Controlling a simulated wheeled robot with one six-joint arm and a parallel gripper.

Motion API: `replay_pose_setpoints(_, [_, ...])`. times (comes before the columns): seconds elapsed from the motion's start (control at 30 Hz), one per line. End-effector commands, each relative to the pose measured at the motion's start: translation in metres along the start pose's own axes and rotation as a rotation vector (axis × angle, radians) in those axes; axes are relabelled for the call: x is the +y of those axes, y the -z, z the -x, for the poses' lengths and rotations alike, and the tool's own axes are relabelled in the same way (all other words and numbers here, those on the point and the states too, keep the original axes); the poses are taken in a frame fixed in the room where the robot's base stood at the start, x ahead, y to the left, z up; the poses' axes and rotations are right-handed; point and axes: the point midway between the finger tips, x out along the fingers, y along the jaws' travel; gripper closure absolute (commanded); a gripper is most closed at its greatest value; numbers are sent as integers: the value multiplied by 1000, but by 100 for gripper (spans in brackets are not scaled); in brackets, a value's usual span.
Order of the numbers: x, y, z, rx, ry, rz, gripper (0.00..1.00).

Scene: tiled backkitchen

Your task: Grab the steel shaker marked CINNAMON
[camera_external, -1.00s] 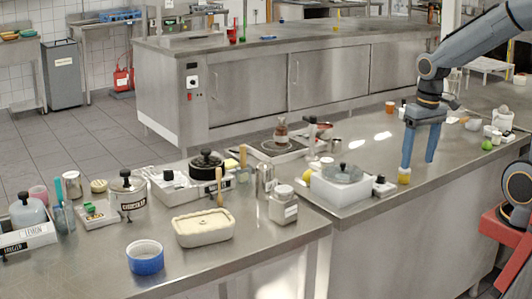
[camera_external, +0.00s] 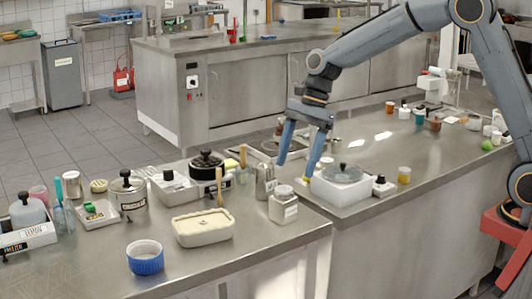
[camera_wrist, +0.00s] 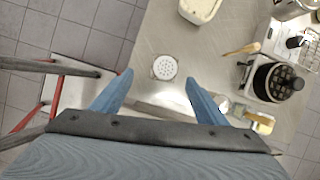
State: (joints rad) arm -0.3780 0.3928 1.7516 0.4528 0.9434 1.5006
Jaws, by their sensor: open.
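A black-lidded pot (camera_external: 207,168) stands behind. The front counter edge is close to the shaker. Bare counter lies in front of the tub.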

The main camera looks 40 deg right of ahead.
Motion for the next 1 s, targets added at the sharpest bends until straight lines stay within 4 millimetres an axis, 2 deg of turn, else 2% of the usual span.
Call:
replay_pose_setpoints(0.07, [-7,-15,-10,-17,-9,-59,33])
replay_pose_setpoints(0.23, [-5,1,-46,-17,-11,-68,33])
replay_pose_setpoints(0.73, [-6,10,-93,-16,-9,-66,33])
replay_pose_setpoints(1.0, [-8,15,-127,-16,-9,-64,33])
